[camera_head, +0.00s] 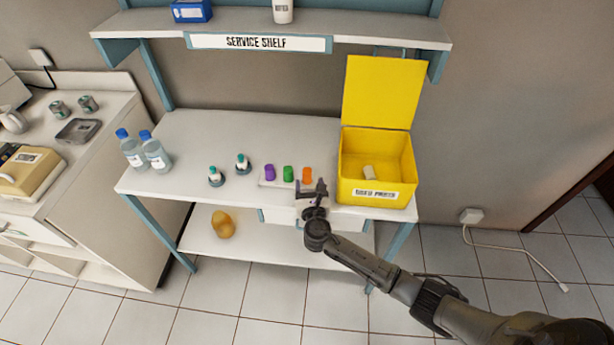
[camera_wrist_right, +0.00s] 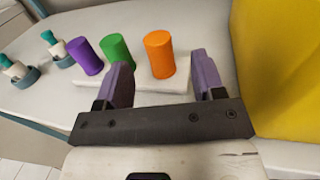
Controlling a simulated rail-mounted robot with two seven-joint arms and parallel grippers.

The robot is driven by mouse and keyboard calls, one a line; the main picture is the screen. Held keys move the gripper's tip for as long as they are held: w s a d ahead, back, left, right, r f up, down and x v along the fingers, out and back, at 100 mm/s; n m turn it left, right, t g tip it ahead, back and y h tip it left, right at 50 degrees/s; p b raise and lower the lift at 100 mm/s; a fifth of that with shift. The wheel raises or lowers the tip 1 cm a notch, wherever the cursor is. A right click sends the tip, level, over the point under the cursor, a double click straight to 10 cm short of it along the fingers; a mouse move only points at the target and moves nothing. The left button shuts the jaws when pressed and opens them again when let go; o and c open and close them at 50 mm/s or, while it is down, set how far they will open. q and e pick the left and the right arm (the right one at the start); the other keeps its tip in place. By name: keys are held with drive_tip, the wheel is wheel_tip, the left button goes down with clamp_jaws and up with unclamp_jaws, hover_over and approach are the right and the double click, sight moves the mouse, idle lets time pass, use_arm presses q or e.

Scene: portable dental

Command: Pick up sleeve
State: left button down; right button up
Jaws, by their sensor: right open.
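Three upright coloured cylinders, which look like the sleeves, stand in a row on a white block (camera_wrist_right: 150,86) on the bench. They are a purple one (camera_head: 269,171), a green one (camera_head: 288,173) and an orange one (camera_head: 307,174). They also show in the right wrist view as purple (camera_wrist_right: 87,57), green (camera_wrist_right: 117,48) and orange (camera_wrist_right: 159,53). My right gripper (camera_head: 312,188) is open and empty at the front of the block. In the wrist view the orange cylinder appears between its two purple-grey fingers (camera_wrist_right: 163,77), just beyond them, and no contact shows. My left gripper is not in view.
Two small teal-topped bottles (camera_head: 242,163) in holders and two blue-capped bottles (camera_head: 153,153) stand to the left. Free bench lies behind the cylinders.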

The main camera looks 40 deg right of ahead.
sight(308, 176)
drive_tip(key=b+x, duration=0.1)
drive_tip(key=x, duration=0.3)
drive_tip(key=shift+w+r, duration=0.1)
drive_tip(key=shift+w, duration=0.15)
drive_tip(key=shift+w+d, duration=0.3)
drive_tip(key=shift+w, duration=0.1)
drive_tip(key=c, duration=1)
drive_tip(key=shift+r, duration=0.1)
